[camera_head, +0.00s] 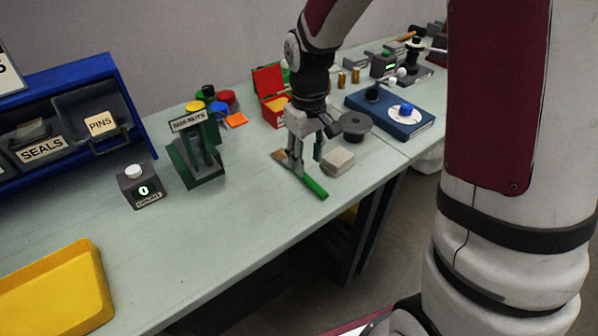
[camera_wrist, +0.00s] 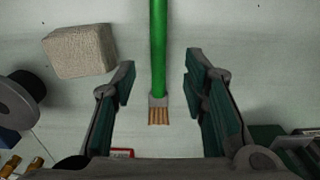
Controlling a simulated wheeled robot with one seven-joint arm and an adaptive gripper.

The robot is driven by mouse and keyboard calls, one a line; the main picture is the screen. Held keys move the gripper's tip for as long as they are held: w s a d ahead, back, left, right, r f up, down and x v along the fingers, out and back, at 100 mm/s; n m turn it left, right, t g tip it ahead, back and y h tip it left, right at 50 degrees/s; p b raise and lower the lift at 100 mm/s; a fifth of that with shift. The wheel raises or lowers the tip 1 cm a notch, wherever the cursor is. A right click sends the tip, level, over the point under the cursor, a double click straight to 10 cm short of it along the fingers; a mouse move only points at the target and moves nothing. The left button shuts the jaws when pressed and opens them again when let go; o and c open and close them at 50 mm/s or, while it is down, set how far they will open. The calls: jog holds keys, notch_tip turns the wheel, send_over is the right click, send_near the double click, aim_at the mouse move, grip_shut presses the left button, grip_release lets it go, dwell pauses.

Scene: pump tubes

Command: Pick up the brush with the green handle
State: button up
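The brush with the green handle (camera_head: 313,187) lies on the table, its handle towards the front edge and its bristle end towards the back. In the wrist view the green handle (camera_wrist: 158,45) runs down from the top edge to a grey ferrule and tan bristles (camera_wrist: 158,116). My gripper (camera_head: 307,160) is over the brush in the head view. In the wrist view my gripper (camera_wrist: 160,92) is open, with one finger on each side of the brush and a gap on both sides. The exact height above the table is hard to tell.
A beige block (camera_head: 338,163) lies just right of my gripper, and a grey spool (camera_head: 355,124) stands behind it. A green labelled stand (camera_head: 201,165) is to the left. A blue board (camera_head: 417,123) is to the right.

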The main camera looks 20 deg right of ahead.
aim_at(308, 177)
jog(key=shift+s+d+f, duration=0.1)
jog(key=shift+f, duration=2.55)
grip_shut()
